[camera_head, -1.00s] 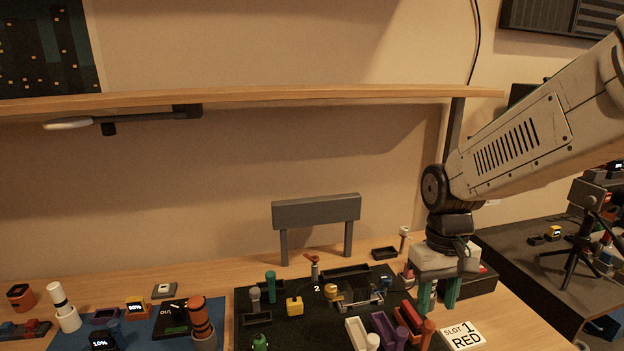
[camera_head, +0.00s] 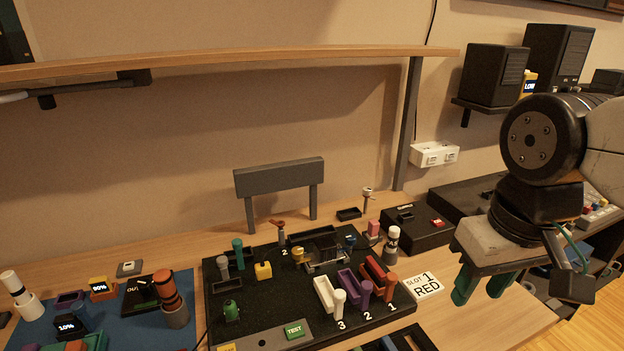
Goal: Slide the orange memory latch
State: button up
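On the black board (camera_head: 262,312) an upright orange post (camera_head: 388,287) stands at the front end of the red slot piece (camera_head: 377,268), above the number 1. It looks like the orange latch, though no label names it. My gripper is to its right and apart from it. A purple post (camera_head: 364,291) and a white post (camera_head: 339,301) stand beside it at 2 and 3.
A "SLOT 1 RED" card (camera_head: 422,286) lies between the board and my gripper. A white-and-black cylinder (camera_head: 391,245) and a black box (camera_head: 411,229) stand behind. A green TEST button (camera_head: 294,330) is in front. An orange-and-black handle (camera_head: 166,287) stands on the blue mat (camera_head: 182,328).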

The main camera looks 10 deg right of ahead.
aim_at(391, 279)
jog(key=z, duration=0.55)
jog(key=k, duration=1.3)
jog(key=u, duration=0.1)
jog(key=i, duration=0.8)
jog(key=u, duration=0.2)
